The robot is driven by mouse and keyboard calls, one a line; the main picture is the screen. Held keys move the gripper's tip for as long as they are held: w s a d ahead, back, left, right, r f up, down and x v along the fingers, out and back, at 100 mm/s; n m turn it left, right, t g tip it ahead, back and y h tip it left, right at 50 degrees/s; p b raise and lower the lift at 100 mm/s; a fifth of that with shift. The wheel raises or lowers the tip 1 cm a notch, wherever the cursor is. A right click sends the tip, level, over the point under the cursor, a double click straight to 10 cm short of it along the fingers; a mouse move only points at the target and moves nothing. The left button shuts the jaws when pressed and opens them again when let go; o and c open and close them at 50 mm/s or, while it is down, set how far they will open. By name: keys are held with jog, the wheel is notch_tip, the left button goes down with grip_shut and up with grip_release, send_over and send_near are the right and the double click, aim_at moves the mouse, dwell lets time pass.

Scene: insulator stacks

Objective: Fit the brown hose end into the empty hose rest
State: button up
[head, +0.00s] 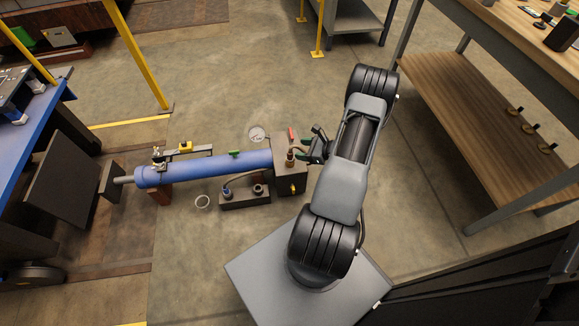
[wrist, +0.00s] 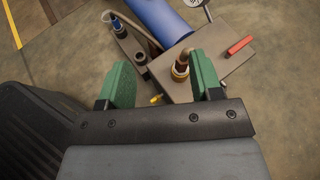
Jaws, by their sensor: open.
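The brown hose end (head: 290,156) stands upright on top of the grey-brown block at the right end of the blue cylinder. In the wrist view, the brown hose end (wrist: 181,69) shows between my fingers, nearer the right one. My gripper (head: 312,150) is open and empty just right of it; its green fingers (wrist: 160,78) also show in the wrist view. The empty hose rest (head: 258,189) is a dark round socket on the low rack, and it shows in the wrist view (wrist: 141,58). The blue hose end (head: 227,193) sits at the rack's left side.
The blue cylinder (head: 210,168) lies left of the block (head: 292,182). A red lever (wrist: 240,45) rises from the block near the hose end, and a yellow fitting (wrist: 156,99) is on its side. A wooden-shelved bench (head: 480,120) stands at right. A blue table (head: 28,125) is at left.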

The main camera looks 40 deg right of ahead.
aim_at(289, 154)
notch_tip(289, 154, down, 7)
jog(key=s+d+m+t+h+b, duration=0.1)
jog(key=s+d+m+h+b, duration=0.1)
jog(key=d+m, duration=0.1)
jog(key=shift+m, duration=0.3)
jog(key=b+x, duration=0.2)
jog(key=x, duration=0.5)
jog(key=shift+w+a+f, duration=0.15)
jog(key=shift+w+f, duration=0.15)
jog(key=shift+d+b+x, duration=0.2)
jog(key=shift+b+x, duration=0.9)
jog(key=shift+x, duration=1.25)
jog(key=shift+w+a+f, duration=0.15)
jog(key=shift+w, duration=0.45)
jog(key=c, duration=1)
grip_shut()
